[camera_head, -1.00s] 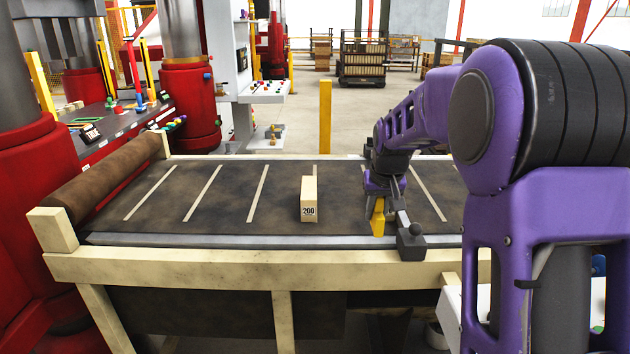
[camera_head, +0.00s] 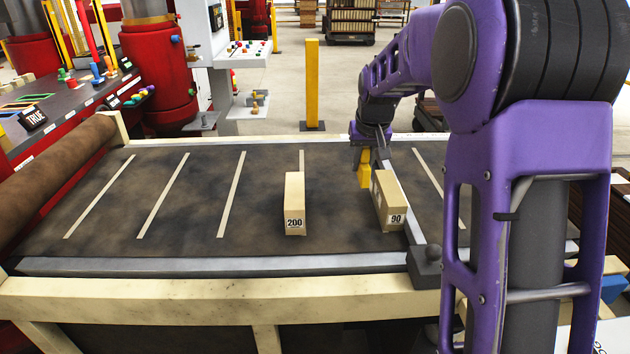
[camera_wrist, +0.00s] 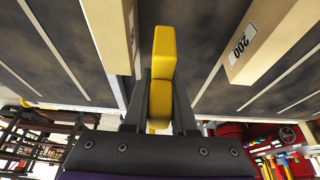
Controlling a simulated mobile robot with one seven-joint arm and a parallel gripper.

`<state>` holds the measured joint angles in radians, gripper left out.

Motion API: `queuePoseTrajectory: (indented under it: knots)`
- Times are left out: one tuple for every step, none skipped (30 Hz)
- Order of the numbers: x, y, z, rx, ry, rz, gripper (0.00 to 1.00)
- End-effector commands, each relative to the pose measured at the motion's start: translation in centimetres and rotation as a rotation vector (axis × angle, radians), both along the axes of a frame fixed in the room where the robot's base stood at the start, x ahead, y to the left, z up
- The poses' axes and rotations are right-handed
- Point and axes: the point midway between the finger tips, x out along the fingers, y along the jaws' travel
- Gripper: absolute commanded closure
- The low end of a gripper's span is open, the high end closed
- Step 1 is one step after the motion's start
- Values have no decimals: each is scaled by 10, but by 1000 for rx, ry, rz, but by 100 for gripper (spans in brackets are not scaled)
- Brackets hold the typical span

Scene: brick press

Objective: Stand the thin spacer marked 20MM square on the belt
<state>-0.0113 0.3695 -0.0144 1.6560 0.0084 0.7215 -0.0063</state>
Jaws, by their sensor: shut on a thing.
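My gripper (camera_head: 364,158) is shut on a yellow block-like piece (camera_head: 364,176), which I take as the spacer. No 20MM mark shows on it. In the wrist view the yellow spacer (camera_wrist: 161,75) stands out between the two dark fingers (camera_wrist: 160,105). It is over the far right part of the dark belt (camera_head: 180,225); I cannot tell whether it touches the belt. In the head view its lower right side is close behind the brick marked 90 (camera_head: 388,203), which partly hides it.
Another pale brick (camera_wrist: 108,35) is at left there. A grey bar with a dark end block (camera_head: 426,262) lies right of brick 90. The belt's left half is clear.

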Motion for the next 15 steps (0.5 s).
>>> queuePoseTrajectory:
  knots:
    - [-1, 0, -11, 0, 5, 0, 100]
    - [-1, 0, -16, 0, 5, 0, 100]
    - [-1, 0, -23, 0, 5, 0, 100]
    - [-1, 0, -28, 0, 5, 0, 100]
    - [-1, 0, -32, 0, 4, 0, 100]
    - [-1, 0, -37, 0, 4, 0, 100]
    - [-1, 0, -40, 0, 4, 0, 100]
    - [0, 0, -43, 0, 3, 0, 100]
    - [-1, 0, -46, 0, 2, 0, 100]
    - [-1, 0, -49, 0, 3, 0, 100]
    - [-1, 0, -53, 0, 4, 0, 100]
    - [-1, 0, -59, 0, 4, 0, 100]
    - [-1, 0, -64, 0, 5, 0, 100]
    - [-1, 0, -70, 0, 6, 0, 100]
    - [-1, 0, -77, 0, 5, 0, 100]
